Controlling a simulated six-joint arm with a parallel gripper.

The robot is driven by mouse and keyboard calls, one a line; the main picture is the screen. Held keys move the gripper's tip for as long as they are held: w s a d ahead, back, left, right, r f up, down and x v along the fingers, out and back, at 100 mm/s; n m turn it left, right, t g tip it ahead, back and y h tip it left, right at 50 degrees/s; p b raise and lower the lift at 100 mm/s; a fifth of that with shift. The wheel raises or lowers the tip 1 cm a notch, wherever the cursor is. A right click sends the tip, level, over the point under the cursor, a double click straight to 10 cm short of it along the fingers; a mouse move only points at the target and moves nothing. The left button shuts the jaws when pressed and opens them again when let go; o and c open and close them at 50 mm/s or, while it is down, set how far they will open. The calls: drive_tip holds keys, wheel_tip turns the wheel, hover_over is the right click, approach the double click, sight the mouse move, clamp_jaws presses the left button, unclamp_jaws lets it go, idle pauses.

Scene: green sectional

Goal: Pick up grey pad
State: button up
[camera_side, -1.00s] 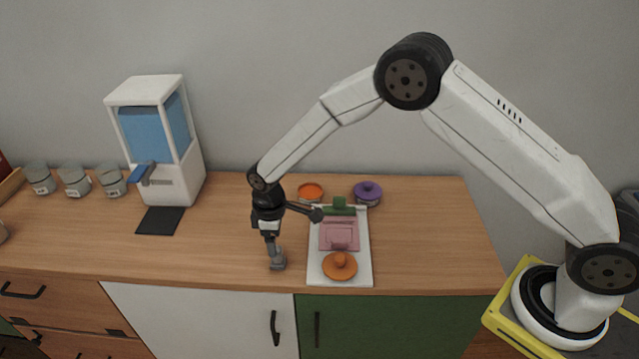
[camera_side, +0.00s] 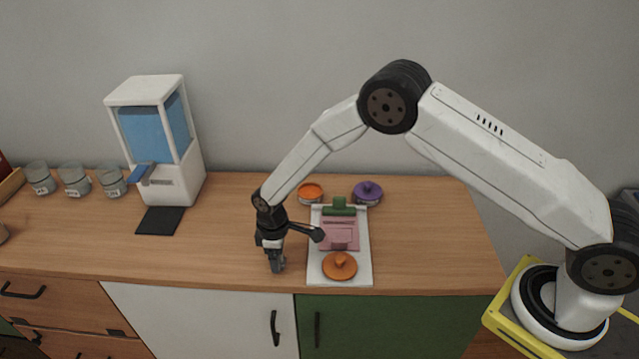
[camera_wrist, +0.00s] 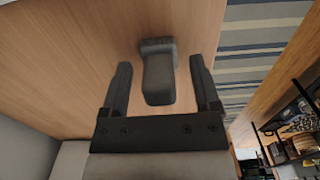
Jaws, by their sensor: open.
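The grey pad (camera_wrist: 158,78) is a small dark grey block with a wider end. In the wrist view it lies between the two black fingers of my gripper (camera_wrist: 160,65), with a gap on each side. In the side view the grey pad (camera_side: 279,265) is on the wooden counter near its front edge, partly hidden by my gripper (camera_side: 275,258). My gripper is open, points down and is low over the pad. I cannot tell its exact height above the counter.
A white tray (camera_side: 364,262) with an orange lid, a pink piece and a green piece is close on the right. Orange and purple-lidded jars stand behind it. A white and blue dispenser (camera_side: 160,140) and black mat (camera_side: 160,220) are at left; the counter between is clear.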

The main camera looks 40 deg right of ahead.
idle(0.3)
clamp_jaws()
drive_tip(key=shift+r, duration=0.2)
drive_tip(key=shift+r, duration=0.85)
drive_tip(key=s+d+r, duration=0.3)
drive_tip(key=s+r, duration=0.8)
drive_tip(key=s, duration=0.2)
drive_tip(key=shift+s+d, duration=0.2)
drive_tip(key=shift+s, duration=0.05)
